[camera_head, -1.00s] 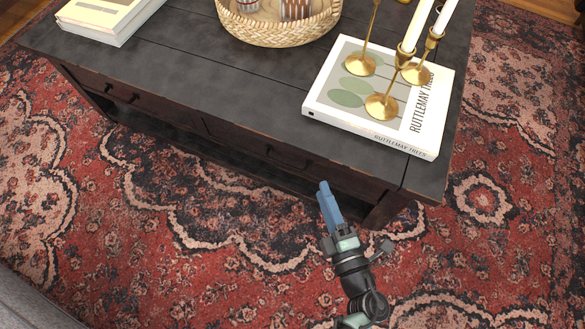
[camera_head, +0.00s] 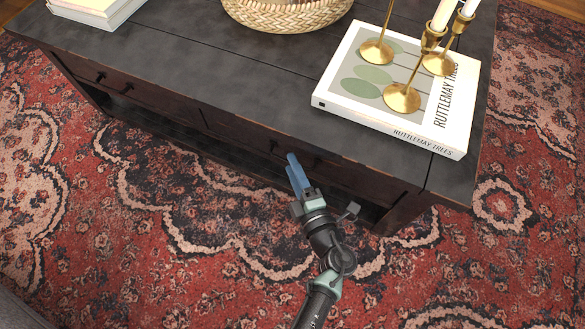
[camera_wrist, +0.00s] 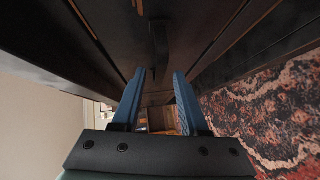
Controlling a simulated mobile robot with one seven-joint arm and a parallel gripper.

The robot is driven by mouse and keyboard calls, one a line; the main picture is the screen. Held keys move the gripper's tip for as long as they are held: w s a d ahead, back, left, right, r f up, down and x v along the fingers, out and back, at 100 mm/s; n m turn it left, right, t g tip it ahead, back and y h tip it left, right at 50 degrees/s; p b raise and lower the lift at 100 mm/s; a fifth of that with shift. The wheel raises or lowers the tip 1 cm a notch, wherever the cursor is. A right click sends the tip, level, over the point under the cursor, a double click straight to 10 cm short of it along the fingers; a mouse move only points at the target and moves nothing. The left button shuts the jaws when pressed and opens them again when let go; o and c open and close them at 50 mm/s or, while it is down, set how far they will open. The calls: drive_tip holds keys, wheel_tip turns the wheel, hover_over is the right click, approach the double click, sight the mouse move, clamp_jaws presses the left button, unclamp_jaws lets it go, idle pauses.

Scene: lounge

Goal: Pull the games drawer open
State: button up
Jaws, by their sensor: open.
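The dark wooden coffee table has two drawer fronts along its near side. The right drawer (camera_head: 245,133) is closed, with dark handle hardware (camera_head: 274,147) showing beside my fingertips. The left drawer (camera_head: 150,98) is also closed, with two small dark pulls. No label shows which is the games drawer. My gripper (camera_head: 296,165) has blue fingers and is in front of the right drawer. In the wrist view my gripper (camera_wrist: 159,82) is open and empty, with a dark handle (camera_wrist: 159,45) ahead between the fingertips. I cannot tell whether they touch it.
A white book (camera_head: 400,95) with brass candlesticks (camera_head: 402,98) stands on the table's right end. A woven basket (camera_head: 285,15) and more books (camera_head: 95,8) are at the back. The patterned red rug (camera_head: 150,230) in front is clear.

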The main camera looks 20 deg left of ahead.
drive_tip(key=shift+w+a, duration=0.3)
clamp_jaws()
idle(1.3)
